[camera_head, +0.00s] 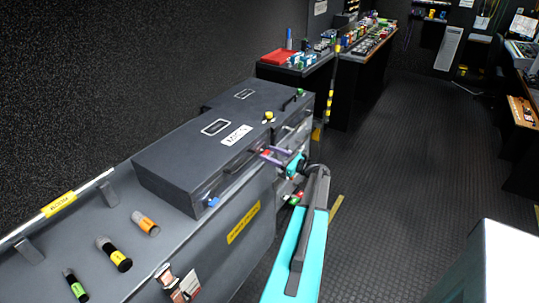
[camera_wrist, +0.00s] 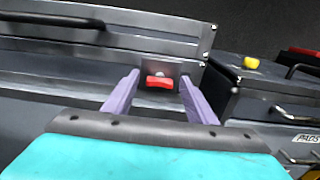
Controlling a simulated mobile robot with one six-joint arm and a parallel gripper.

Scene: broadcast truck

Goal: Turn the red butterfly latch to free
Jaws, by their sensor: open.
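The red butterfly latch (camera_wrist: 159,82) sits on a small grey metal plate on the front of a dark case (camera_wrist: 100,62), seen in the wrist view. Its red wing lies about level, crosswise. My gripper (camera_wrist: 160,77) is open, its two purple fingers pointing at the case, one on each side of the latch. A gap shows between the latch and each finger, and nothing is held. In the head view my gripper (camera_head: 272,156) is at the front of the dark case (camera_head: 190,150). The red latch cannot be made out clearly there.
A blue latch (camera_head: 213,201) is on the case's nearer front. A yellow knob (camera_wrist: 249,62) and a case labelled PADS (camera_wrist: 300,138) are to the right in the wrist view. The floor (camera_head: 390,190) at right is clear.

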